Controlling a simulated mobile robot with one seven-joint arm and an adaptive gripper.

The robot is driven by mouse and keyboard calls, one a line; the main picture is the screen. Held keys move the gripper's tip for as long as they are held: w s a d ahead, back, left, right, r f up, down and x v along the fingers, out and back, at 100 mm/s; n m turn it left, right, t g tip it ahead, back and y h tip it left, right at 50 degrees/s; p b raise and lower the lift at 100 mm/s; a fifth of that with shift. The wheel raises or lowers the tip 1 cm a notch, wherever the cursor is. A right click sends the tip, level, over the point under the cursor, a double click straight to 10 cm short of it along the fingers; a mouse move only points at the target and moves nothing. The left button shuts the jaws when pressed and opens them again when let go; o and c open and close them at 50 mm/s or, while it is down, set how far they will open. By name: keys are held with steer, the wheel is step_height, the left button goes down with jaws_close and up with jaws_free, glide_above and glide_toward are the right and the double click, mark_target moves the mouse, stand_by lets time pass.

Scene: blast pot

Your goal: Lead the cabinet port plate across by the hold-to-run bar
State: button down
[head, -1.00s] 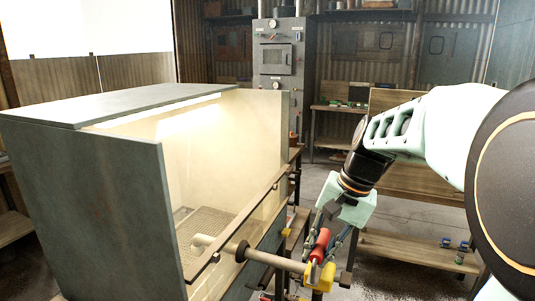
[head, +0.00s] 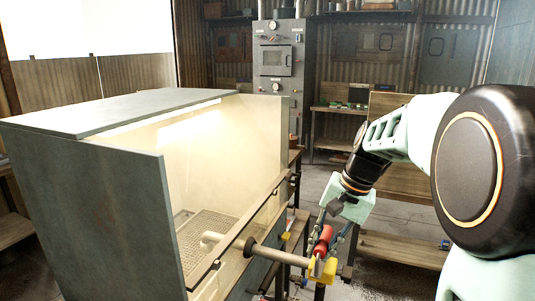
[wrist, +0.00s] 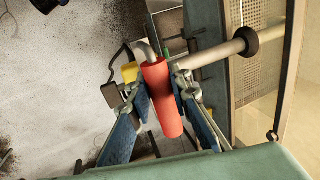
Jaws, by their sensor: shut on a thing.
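My gripper (head: 325,232) is shut on the red hold-to-run bar (head: 322,241) in front of the cabinet. In the wrist view the red bar (wrist: 161,97) lies between the two fingers, with a bent metal rod at its far end. A yellow piece (head: 322,270) sits just below the bar at the outer end of a pale tube (head: 285,258). The tube passes through a dark round collar (head: 243,251) in the cabinet's front. The port plate appears to be the strip (head: 262,215) across the front opening; its full outline is hard to make out.
The grey-green cabinet (head: 85,195) stands open at the front, lit inside, with a perforated floor (head: 205,228). A tall grey control cabinet (head: 273,70) and shelves stand behind. A wooden bench (head: 405,247) is at the right. Some floor between is clear.

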mark_target(329, 228)
steer(key=shift+w+d+p, duration=0.25)
steer(key=shift+w+p, duration=0.1)
steer(key=shift+w, duration=0.25)
steer(key=shift+w+d+p, duration=0.25)
steer(key=shift+w+p, duration=0.05)
steer(key=shift+w, duration=0.35)
steer(key=shift+w+d+p, duration=0.25)
steer(key=shift+w+p, duration=0.1)
steer(key=shift+w, duration=0.25)
steer(key=shift+r, duration=0.1)
steer(key=shift+w+d+p, duration=0.2)
steer(key=shift+w+p, duration=0.1)
steer(key=shift+w, duration=0.2)
steer(key=shift+w+d+p, duration=0.2)
steer(key=shift+w+p, duration=0.1)
steer(key=shift+w, duration=0.15)
steer(key=c, duration=1.7)
jaws_free()
steer(key=shift+s, duration=0.1)
